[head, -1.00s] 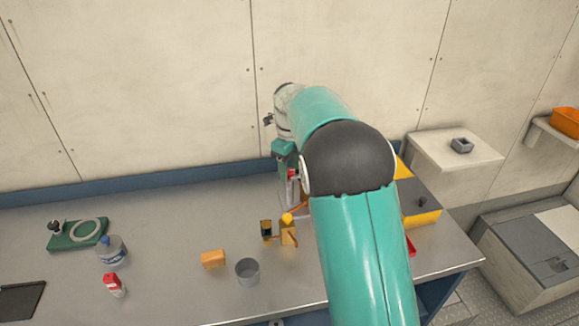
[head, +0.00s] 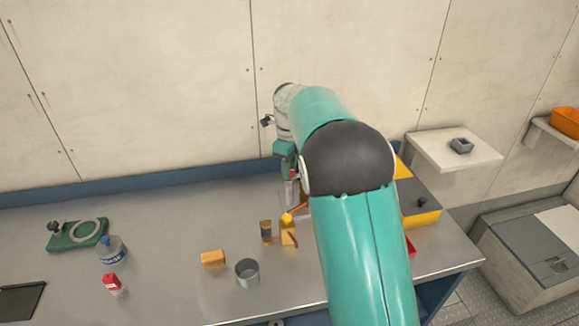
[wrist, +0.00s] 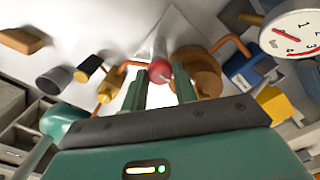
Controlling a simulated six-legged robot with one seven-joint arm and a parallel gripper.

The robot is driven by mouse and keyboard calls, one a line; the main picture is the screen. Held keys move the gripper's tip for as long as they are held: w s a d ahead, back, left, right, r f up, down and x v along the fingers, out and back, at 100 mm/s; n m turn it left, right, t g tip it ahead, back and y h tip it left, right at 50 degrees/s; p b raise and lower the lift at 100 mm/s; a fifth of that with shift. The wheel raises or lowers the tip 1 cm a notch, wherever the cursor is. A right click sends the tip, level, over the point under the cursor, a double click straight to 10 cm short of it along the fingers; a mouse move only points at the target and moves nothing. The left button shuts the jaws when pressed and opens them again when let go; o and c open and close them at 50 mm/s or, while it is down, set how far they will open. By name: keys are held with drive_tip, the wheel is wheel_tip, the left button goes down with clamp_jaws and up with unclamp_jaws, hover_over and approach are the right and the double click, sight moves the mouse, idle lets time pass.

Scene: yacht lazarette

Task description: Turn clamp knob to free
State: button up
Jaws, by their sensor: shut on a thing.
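The clamp knob (wrist: 158,71) is red and round and sits between my fingertips in the wrist view, with a pale pointed plate behind it. My gripper (wrist: 160,82) is shut on it, one green finger on each side. In the head view, my gripper (head: 289,182) points down over the back of the bench, and my arm covers much of the area to its right. Only a trace of red shows at the fingers there, so the knob's turn angle cannot be read.
A brown rounded body (wrist: 203,72) with copper pipes stands close beside my fingers. A dial gauge (wrist: 292,35) is at the right.

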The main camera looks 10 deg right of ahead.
drive_tip(key=n, duration=0.4)
drive_tip(key=shift+a, duration=0.1)
drive_tip(key=n, duration=0.4)
drive_tip(key=shift+f+n, duration=0.1)
drive_tip(key=shift+n, duration=0.3)
drive_tip(key=n, duration=0.4)
drive_tip(key=shift+a, duration=0.1)
drive_tip(key=shift+n, duration=2)
drive_tip(key=shift+f, duration=0.1)
drive_tip(key=o, duration=0.8)
drive_tip(key=shift+o, duration=0.8)
drive_tip(key=shift+r, duration=0.2)
